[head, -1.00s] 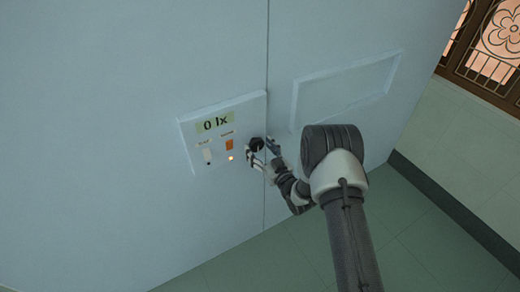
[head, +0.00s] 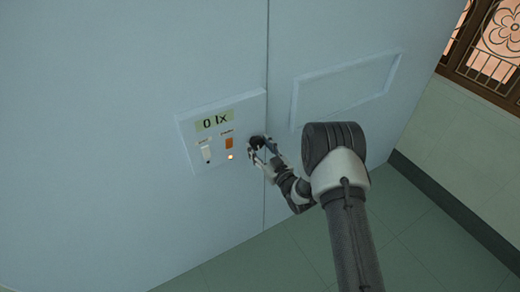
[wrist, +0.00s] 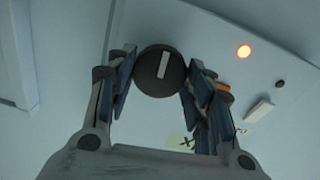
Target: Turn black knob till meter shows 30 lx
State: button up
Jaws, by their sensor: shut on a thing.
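The black knob (head: 256,142) sits at the right side of a control panel (head: 186,128) on a pale blue cabinet. In the wrist view the knob (wrist: 161,70) is a dark round disc with a white bar mark, tilted slightly from upright in that picture. My gripper (wrist: 158,82) is shut on the knob, with one finger on each side of it. In the head view my gripper (head: 263,150) partly covers the knob. The meter (head: 215,121) on the panel reads 0 lx.
A white switch (head: 207,152) and an orange switch (head: 229,142) are on the panel left of the knob. A small orange light (head: 230,157) glows below the orange switch. A recessed frame (head: 345,88) lies to the right. Green floor (head: 410,225) is clear.

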jog(key=n+b, duration=0.5)
jog(key=n, duration=0.1)
jog(key=shift+f, duration=0.15)
jog(key=shift+n+b, duration=0.6)
jog(key=shift+n, duration=1.3)
jog(key=shift+r, duration=0.2)
jog(key=o, duration=1.1)
jog(key=v, duration=1.2)
